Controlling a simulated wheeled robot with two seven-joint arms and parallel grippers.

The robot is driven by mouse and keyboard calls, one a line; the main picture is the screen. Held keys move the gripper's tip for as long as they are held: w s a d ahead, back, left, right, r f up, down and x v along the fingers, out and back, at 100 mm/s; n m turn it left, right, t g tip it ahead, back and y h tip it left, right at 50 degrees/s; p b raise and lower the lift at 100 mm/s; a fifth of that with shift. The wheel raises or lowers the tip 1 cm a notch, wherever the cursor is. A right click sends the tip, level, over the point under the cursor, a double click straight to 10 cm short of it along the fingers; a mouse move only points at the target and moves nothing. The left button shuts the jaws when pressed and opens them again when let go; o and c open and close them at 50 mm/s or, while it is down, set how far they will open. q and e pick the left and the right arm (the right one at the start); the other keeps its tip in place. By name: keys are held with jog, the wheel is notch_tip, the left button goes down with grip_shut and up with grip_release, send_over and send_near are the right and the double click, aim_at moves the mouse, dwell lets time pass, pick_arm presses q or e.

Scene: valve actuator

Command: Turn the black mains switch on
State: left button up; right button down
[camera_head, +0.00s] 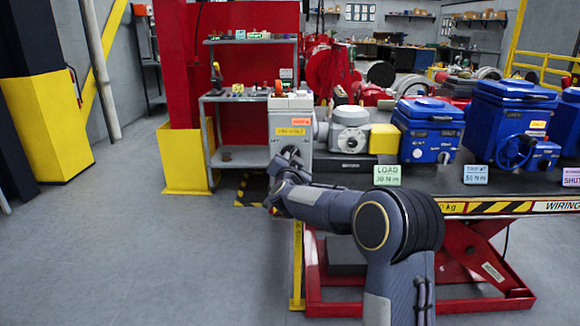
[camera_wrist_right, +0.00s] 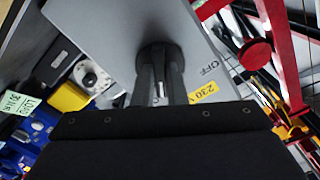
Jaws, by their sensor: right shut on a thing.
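The black mains switch (camera_wrist_right: 160,52) is a round black knob on the front of a grey box (camera_wrist_right: 110,25). In the head view the grey box (camera_head: 304,143) stands at the left end of the bench, and the switch is mostly hidden behind my right gripper (camera_head: 288,164). In the right wrist view my right gripper (camera_wrist_right: 160,82) has its two fingers shut on the knob. The word OFF (camera_wrist_right: 210,68) and a yellow 230 V label (camera_wrist_right: 203,92) are beside the knob. My left gripper is not in view.
A grey valve unit with a yellow block (camera_head: 384,139) stands right of the box. Blue actuators (camera_head: 430,130) and a green LOAD card (camera_head: 387,175) are further right on the bench. A grey shelf rack (camera_head: 240,158) stands left. The floor at left is clear.

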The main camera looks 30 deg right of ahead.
jog(key=shift+m+b, duration=0.3)
jog(key=shift+m, duration=0.4)
jog(key=c, duration=1.5)
grip_release()
jog(key=shift+o, duration=0.2)
jog(key=v, duration=0.8)
